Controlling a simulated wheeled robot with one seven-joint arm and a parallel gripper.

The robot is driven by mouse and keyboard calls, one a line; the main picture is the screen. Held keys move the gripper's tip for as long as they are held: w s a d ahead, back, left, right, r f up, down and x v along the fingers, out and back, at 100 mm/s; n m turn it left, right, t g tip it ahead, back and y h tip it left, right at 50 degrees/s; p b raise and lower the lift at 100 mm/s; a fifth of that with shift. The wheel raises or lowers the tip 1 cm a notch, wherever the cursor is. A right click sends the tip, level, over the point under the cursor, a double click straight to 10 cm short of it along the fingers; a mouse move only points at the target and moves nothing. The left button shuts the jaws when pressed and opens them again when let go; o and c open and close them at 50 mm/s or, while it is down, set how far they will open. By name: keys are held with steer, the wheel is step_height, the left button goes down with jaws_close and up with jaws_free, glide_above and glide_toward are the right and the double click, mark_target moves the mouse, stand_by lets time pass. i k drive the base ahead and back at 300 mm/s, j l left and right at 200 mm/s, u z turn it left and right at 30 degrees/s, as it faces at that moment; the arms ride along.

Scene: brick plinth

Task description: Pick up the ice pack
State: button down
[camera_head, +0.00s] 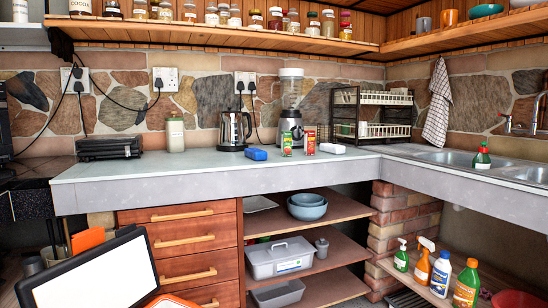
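A small blue block (257,154), which looks like the ice pack, lies flat on the pale worktop. It is between the glass kettle (235,131) on its left and two small cartons (287,144) on its right. It is small in this view, so its markings cannot be read. A white flat item (332,148) lies farther right on the same worktop, apart from it. My gripper does not show in this view, and nothing touches the blue block.
A blender (291,108) stands behind the cartons, and a wire rack (371,114) stands to their right. The worktop's front strip (170,167) is clear. Below are drawers (195,235) and open shelves (335,207). A spice shelf (230,33) hangs above. Several bottles (441,273) stand low at right.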

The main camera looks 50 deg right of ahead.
mark_target(329, 148)
steer(key=z, duration=1.4)
